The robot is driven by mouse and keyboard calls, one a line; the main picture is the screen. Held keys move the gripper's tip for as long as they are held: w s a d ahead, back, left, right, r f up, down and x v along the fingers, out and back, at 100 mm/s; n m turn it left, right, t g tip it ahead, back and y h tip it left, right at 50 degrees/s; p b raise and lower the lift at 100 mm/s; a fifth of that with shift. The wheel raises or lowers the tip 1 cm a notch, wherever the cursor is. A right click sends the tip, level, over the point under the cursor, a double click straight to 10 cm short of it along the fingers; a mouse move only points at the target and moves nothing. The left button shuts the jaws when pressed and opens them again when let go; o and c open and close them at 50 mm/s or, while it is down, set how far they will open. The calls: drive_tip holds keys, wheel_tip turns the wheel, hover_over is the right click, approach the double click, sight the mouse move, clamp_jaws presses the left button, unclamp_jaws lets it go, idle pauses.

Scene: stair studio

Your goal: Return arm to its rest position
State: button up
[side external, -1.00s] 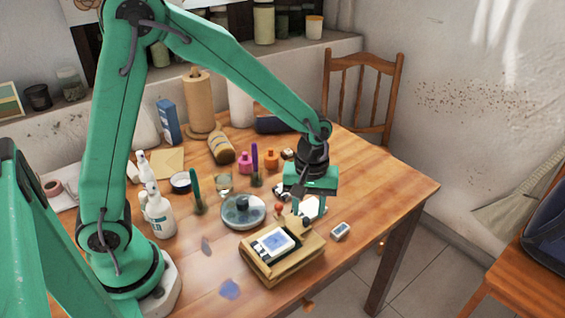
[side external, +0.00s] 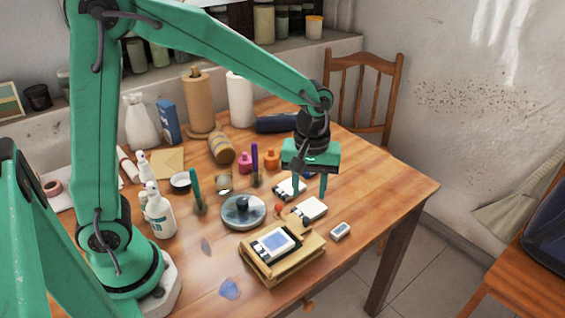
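My gripper (side external: 309,193) hangs above the wooden table (side external: 372,205), near its right side. Its two green fingers point down and stand apart, with nothing visible between them. Below and around the fingertips lie small white-and-dark boxes, one (side external: 310,209) in front and another (side external: 289,188) just behind. My arm reaches from its base at the left over the table, still stretched out. The fingers are clear of the wooden box as far as I can tell.
A wooden box with a blue-and-white panel (side external: 275,244) stands at the front. Left of it are a round lidded dish (side external: 243,211) and white spray bottles (side external: 159,211). A paper-towel roll (side external: 240,100) and brown roll (side external: 199,103) stand behind. The table's right corner is bare.

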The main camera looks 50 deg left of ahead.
drive_tip(key=s+a+r+m+t, duration=0.2)
drive_tip(key=s+a+r+m, duration=0.2)
drive_tip(key=s, duration=0.3)
drive_tip(key=s+a+r+m+t, duration=0.3)
drive_tip(key=s+a+r+m, duration=0.2)
drive_tip(key=s+r, duration=0.2)
drive_tip(key=shift+s+a, duration=0.15)
drive_tip(key=shift+s, duration=0.55)
idle(1.2)
